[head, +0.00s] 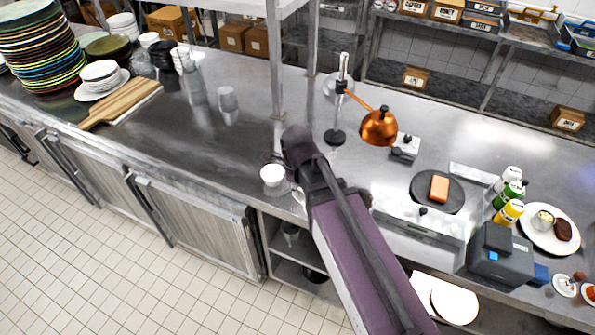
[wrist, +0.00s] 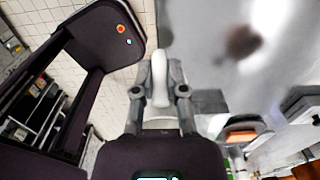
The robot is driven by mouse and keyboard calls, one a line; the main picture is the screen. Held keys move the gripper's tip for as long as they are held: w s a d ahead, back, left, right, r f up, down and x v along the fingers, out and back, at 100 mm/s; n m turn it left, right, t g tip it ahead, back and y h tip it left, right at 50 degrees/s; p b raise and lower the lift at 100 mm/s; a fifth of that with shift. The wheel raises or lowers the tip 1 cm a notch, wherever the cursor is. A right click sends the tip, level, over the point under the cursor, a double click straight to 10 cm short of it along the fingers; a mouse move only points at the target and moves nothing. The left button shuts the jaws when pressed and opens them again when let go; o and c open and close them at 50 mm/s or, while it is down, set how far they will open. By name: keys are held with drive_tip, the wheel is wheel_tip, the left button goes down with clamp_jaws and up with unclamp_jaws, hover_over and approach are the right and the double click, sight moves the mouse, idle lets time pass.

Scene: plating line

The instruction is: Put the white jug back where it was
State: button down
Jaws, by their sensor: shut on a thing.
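The white jug (head: 273,175) is at the counter's front edge in the head view, beside the end of my arm. My gripper (wrist: 160,92) is shut on it in the wrist view, with a narrow white part of the jug (wrist: 159,70) between the two fingertips. In the head view my own wrist hides most of the fingers. I cannot tell whether the jug's base touches the counter (head: 240,150) or is held above it.
A copper heat lamp (head: 378,127) stands behind my arm. A dark round board (head: 418,190) with an orange block (head: 439,188) is to the right. A clear glass (head: 228,99) and a wooden board (head: 120,101) are to the left. Bare counter lies between glass and jug.

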drive_tip(key=w+a+f+b, duration=0.1)
drive_tip(key=w+a, duration=0.1)
drive_tip(key=w, duration=1.1)
drive_tip(key=shift+w+a+f, duration=0.2)
drive_tip(key=shift+w+a, duration=0.1)
drive_tip(key=shift+a, duration=0.1)
drive_tip(key=shift+w+a+f+b, duration=0.1)
drive_tip(key=shift+w+f+b, duration=0.25)
drive_tip(key=shift+f+b, duration=0.6)
drive_tip(key=shift+w+a+f+b, duration=0.1)
drive_tip(key=shift+w+f+b, duration=0.2)
drive_tip(key=shift+f+b, duration=0.65)
drive_tip(key=shift+d, duration=0.1)
drive_tip(key=c, duration=1.1)
unclamp_jaws()
drive_tip(key=shift+f, duration=0.1)
drive_tip(key=o, duration=0.4)
